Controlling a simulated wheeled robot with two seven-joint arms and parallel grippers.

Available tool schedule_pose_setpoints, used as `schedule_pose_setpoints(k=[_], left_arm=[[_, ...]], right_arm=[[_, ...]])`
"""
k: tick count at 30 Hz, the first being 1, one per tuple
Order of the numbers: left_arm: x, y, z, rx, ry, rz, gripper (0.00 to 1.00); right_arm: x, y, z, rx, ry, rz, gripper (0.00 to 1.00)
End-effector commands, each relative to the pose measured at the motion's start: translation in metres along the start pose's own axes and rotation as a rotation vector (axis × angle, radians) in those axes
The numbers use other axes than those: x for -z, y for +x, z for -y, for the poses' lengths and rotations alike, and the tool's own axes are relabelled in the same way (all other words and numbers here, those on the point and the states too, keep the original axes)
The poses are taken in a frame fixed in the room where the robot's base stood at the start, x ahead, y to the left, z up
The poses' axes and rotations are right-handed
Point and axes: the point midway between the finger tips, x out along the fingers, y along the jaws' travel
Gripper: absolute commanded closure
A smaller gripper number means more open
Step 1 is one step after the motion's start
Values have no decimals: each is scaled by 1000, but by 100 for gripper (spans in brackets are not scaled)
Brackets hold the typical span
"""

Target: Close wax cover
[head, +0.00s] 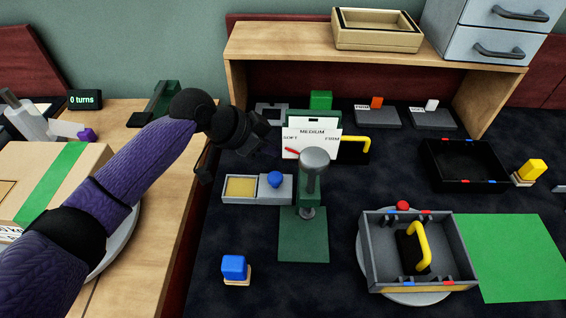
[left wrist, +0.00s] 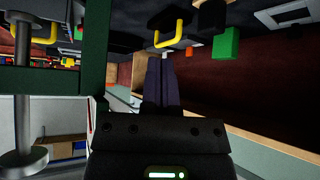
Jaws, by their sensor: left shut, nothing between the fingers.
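The wax box (head: 233,199) is a small grey tray left of centre in the head view. A yellow wax pad (head: 241,187) shows uncovered in its left half. The grey cover (head: 283,192) with a blue knob (head: 275,179) sits over the right half. My left gripper (head: 262,130) is shut and empty. It hangs above and behind the wax box, apart from it. In the left wrist view its dark fingers (left wrist: 161,80) are together, and I cannot make out the wax box there. My right gripper is not in view.
A green stand press with a grey knob (head: 314,160) stands right of the wax box. A blue block (head: 234,267) lies in front. A grey tray with a yellow handle (head: 456,255) is at right. A wooden shelf (head: 370,48) spans the back.

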Motion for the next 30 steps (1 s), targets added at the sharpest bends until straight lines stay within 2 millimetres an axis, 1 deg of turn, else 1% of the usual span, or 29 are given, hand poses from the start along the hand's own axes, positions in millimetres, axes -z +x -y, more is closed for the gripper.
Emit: schedule_pose_setpoints(k=[2, 5, 12, 16, 18, 21, 24, 30], left_arm=[[0, 7, 0, 0, -3, -2, 100], [-2, 25, 0, -3, -3, 0, 100], [-4, 81, 0, -3, -3, 2, 100], [-4, 108, 0, -3, -2, 2, 100], [-14, 91, 1, 3, 0, 2, 100], [-24, 83, 1, 2, -1, 1, 100], [-31, 79, 1, 2, -1, 1, 100], [-33, 77, 0, 0, 0, 0, 100]], right_arm=[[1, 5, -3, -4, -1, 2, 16], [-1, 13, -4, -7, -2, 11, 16], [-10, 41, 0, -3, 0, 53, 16], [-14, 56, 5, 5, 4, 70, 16], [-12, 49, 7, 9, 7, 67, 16], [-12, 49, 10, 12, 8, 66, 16], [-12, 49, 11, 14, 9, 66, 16], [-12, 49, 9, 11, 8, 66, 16]])
